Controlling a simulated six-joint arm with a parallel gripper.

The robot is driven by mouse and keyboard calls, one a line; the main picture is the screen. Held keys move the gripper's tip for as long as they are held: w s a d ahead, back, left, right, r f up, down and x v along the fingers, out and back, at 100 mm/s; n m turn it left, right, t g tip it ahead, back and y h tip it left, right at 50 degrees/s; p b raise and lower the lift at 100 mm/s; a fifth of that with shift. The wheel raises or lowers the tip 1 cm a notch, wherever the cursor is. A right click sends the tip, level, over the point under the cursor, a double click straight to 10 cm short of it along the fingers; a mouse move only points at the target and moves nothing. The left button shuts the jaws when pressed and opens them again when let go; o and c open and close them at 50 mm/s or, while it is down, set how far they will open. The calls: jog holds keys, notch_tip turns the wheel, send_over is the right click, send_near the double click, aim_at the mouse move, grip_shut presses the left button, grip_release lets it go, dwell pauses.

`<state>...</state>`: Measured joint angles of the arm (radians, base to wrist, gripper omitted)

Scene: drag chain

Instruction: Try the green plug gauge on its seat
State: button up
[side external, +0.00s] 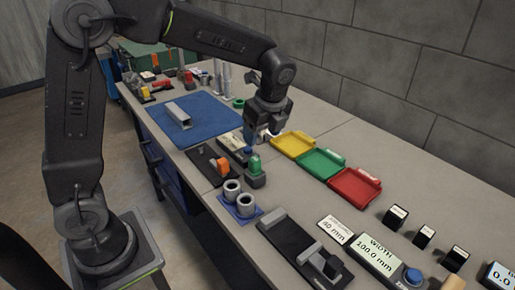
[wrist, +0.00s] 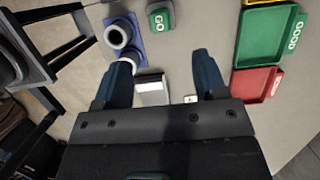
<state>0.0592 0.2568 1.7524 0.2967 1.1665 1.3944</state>
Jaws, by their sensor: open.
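The green plug gauge (side external: 254,165) stands upright on a dark block (side external: 256,181) near the middle of the bench in the side view. In the wrist view a green piece marked GO (wrist: 161,17) shows at the top edge, beyond my fingertips. My gripper (side external: 262,136) is above the bench, just behind the gauge in the side view. In the wrist view its two blue fingers (wrist: 165,76) are spread apart, with a grey and white block (wrist: 151,90) visible between them. I cannot tell if they touch it. The gauge's underside is hidden.
Two grey rings (side external: 239,198) stand on a blue base in front of the gauge. Yellow (side external: 294,145), green (side external: 321,163) and red (side external: 354,187) trays lie to the right. An orange-topped fixture (side external: 223,165) is at left. A dark slide fixture (side external: 300,250) lies near the front edge.

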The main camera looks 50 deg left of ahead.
aim_at(255, 159)
jog(key=x, duration=1.2)
jog(key=shift+f, duration=0.35)
jog(key=shift+c, duration=0.2)
jog(key=c, duration=1)
jog(key=shift+r, duration=3.05)
jog(key=shift+s+r, duration=0.1)
jog(key=s+r, duration=0.1)
jog(key=s, duration=0.1)
jog(key=s+d+r, duration=0.1)
jog(key=s+r, duration=0.1)
jog(key=s, duration=0.1)
jog(key=s+r, duration=0.1)
jog(key=s, duration=0.2)
jog(key=shift+s+d+r, duration=0.15)
jog(key=shift+s+d, duration=0.05)
jog(key=shift+d, duration=0.05)
